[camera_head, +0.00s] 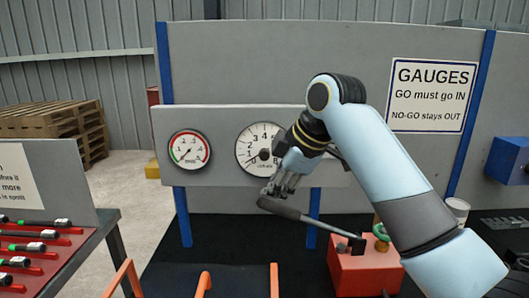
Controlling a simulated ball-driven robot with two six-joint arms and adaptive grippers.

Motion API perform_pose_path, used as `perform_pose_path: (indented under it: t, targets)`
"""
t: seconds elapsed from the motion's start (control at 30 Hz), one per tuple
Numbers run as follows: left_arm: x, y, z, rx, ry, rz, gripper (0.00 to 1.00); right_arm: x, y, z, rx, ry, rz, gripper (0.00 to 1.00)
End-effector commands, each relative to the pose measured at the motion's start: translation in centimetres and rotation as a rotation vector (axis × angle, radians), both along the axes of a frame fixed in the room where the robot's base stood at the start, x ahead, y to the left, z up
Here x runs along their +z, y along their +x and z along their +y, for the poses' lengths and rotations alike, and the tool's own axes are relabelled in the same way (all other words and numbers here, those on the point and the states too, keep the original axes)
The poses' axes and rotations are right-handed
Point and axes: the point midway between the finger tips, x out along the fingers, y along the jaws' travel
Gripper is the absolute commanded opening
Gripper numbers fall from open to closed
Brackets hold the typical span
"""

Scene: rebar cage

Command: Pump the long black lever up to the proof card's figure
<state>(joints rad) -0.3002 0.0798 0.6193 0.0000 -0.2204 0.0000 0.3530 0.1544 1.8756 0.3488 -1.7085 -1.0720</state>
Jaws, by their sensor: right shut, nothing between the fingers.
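The long black lever (284,210) slopes from its grip end at upper left down to the red pump box (365,273). My right gripper (272,192) is shut and empty, just above the lever's grip end; I cannot tell if it touches. A large white dial gauge (248,147) sits on the grey panel, its right side hidden by my right arm. Its needle is too small to read surely. A smaller gauge with a red and green arc (190,150) is to its left. No card that I can surely call the proof card shows. My left gripper is out of view.
A GAUGES sign (433,95) hangs on the grey wall at right. Orange rails (204,283) rise at the front. A white cup (458,209) and a blue box (508,160) are at right.

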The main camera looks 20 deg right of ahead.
Motion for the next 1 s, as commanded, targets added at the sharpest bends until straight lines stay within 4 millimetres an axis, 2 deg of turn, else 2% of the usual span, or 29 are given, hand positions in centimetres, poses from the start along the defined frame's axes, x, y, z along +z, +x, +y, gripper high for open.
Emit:
perform_pose_path:
  t: [0.57,1.0]
  targets:
    - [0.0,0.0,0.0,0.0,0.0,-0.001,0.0,-0.1,0.0,0.0,0.0,0.0,0.0,0.0]
    - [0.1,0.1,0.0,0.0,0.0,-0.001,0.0,-1.3,0.2,0.5,0.0,0.0,0.001,0.0]
